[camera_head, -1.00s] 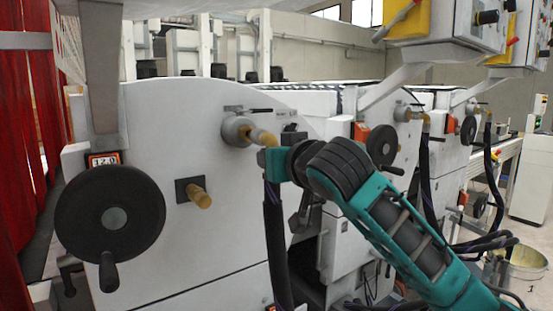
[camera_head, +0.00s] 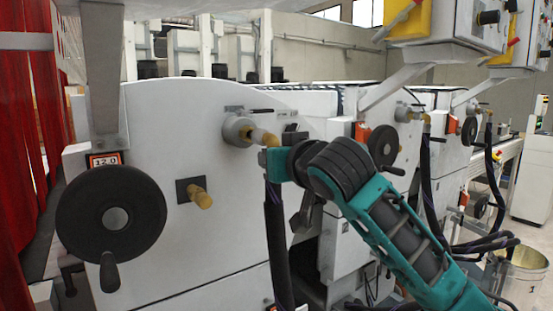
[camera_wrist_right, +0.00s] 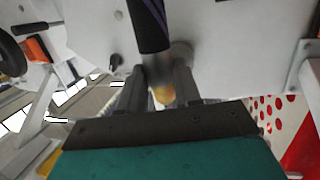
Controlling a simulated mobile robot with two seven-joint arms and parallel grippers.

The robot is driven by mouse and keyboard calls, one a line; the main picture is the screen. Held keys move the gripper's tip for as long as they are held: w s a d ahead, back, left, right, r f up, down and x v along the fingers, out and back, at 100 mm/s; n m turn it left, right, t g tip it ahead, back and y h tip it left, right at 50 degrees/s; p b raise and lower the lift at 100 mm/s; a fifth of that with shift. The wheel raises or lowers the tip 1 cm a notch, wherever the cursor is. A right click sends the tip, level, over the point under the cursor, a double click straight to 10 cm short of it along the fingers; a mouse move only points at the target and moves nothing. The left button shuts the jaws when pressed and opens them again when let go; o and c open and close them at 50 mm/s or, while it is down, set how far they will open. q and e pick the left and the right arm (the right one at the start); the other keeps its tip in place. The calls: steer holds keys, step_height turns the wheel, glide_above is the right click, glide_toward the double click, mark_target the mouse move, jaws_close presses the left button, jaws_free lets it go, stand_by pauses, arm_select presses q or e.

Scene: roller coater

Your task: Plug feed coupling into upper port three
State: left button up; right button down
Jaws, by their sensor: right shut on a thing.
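The feed coupling, a brass elbow (camera_head: 262,137) with a black hose (camera_head: 278,245) hanging below, is at the round grey port (camera_head: 238,130) high on the near white machine. In the head view the elbow's end meets the port's face; I cannot tell how deep it sits. My right gripper (camera_head: 264,158) is shut on the coupling from the right. In the right wrist view the two fingers stand either side of the brass (camera_wrist_right: 163,95) and the hose (camera_wrist_right: 152,28); the port is mostly hidden there. My left gripper is not in view.
A brass fitting (camera_head: 200,196) sticks out lower left of the port. A black handwheel (camera_head: 110,215) is at the left. Other machines behind carry similar brass elbows with hoses (camera_head: 424,165). A bucket (camera_head: 524,270) stands at lower right.

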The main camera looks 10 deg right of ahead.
steer(key=shift+w+a+r, duration=0.1)
steer(key=shift+w+a, duration=0.2)
steer(key=shift+w, duration=0.3)
steer(key=shift+w+a, duration=0.25)
steer(key=shift+w, duration=0.35)
steer(key=c, duration=0.7)
jaws_free()
steer(key=b+v, duration=0.1)
steer(key=v, duration=1.2)
